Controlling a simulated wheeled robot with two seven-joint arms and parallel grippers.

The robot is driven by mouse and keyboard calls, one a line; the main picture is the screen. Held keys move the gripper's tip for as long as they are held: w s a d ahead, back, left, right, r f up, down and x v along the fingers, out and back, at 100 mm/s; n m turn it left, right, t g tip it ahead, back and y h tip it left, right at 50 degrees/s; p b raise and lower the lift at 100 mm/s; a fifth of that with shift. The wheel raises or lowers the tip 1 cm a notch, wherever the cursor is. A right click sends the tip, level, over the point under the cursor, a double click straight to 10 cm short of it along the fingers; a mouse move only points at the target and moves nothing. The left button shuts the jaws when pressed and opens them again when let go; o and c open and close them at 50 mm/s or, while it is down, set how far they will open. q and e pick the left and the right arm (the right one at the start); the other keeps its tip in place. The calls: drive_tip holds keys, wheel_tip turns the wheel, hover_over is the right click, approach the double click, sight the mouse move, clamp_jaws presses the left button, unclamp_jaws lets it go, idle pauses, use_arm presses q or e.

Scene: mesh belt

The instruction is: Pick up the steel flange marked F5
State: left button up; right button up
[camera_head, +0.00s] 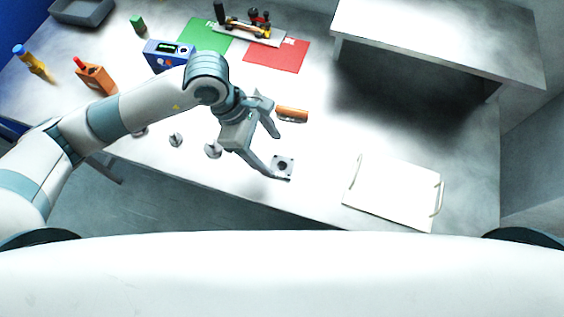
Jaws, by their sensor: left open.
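My right gripper is not in view.
An orange cylinder (292,115) lies just above the gripper. A white tray with handles (395,190) lies at the right. Green (205,38) and red (277,55) mats, a blue device (166,55) and an orange holder (96,78) are farther back. A raised white shelf (440,35) stands at upper right.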

sight(283, 167)
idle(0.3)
use_arm(q)
drive_tip(key=shift+s+d+f+p, duration=0.3)
drive_tip(key=shift+d+f+p, duration=0.25)
drive_tip(key=shift+p, duration=0.4)
drive_tip(key=p+x, duration=0.1)
drive_tip(key=x, duration=0.2)
drive_tip(key=shift+a, duration=0.1)
drive_tip(key=shift+f, duration=0.35)
drive_tip(key=shift+c, duration=0.3)
drive_tip(key=c, duration=1.3)
drive_tip(key=shift+c, duration=0.2)
drive_tip(key=shift+r, duration=0.15)
